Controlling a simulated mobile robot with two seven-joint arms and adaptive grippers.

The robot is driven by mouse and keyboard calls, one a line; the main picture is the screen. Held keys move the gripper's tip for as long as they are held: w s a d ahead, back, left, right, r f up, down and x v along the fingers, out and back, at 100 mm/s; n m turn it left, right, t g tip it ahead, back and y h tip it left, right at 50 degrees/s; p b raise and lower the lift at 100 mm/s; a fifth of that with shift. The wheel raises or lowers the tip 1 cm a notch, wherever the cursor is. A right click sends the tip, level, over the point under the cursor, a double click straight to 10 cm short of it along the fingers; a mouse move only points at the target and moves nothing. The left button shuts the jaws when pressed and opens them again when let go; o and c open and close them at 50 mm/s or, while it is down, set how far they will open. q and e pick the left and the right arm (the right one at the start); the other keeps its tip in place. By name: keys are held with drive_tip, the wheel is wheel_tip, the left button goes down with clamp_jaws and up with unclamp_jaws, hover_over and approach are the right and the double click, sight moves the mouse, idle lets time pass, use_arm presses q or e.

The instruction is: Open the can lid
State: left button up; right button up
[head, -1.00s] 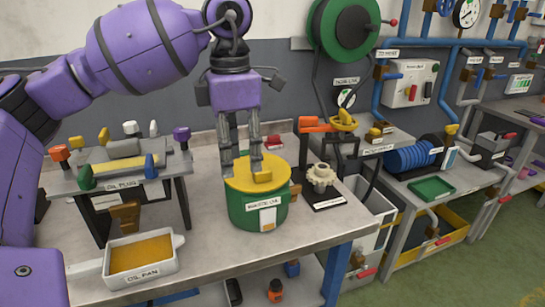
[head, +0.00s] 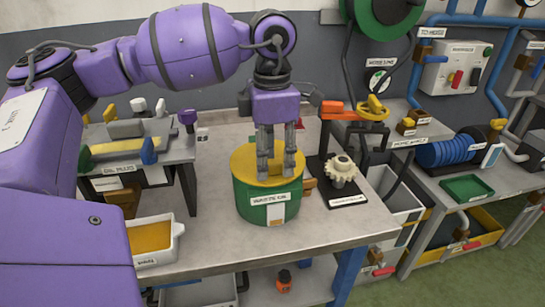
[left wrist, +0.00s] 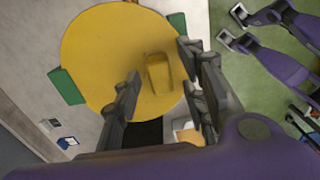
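The green can (head: 252,205) stands upright on the workbench with a yellow lid (head: 243,165) on top and a white label on its front. In the left wrist view, the round lid (left wrist: 95,50) carries a small raised yellow tab (left wrist: 158,72). My left gripper (head: 277,175) points straight down over the lid, its two fingers apart. In the left wrist view, the open left gripper (left wrist: 160,75) has one finger on each side of the tab, with a gap to each. My right gripper cannot be made out.
A pale gear (head: 342,170) on a dark stand is close right of the can. A white oil pan (head: 165,253) lies front left. A raised rack (head: 190,150) stands left. An orange-handled tool (head: 338,112) rises behind right. Bare bench lies in front of the can.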

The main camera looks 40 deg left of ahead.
use_arm(q)
drive_tip(key=shift+f, duration=0.1)
clamp_jaws()
drive_tip(key=shift+s, duration=0.1)
idle(0.3)
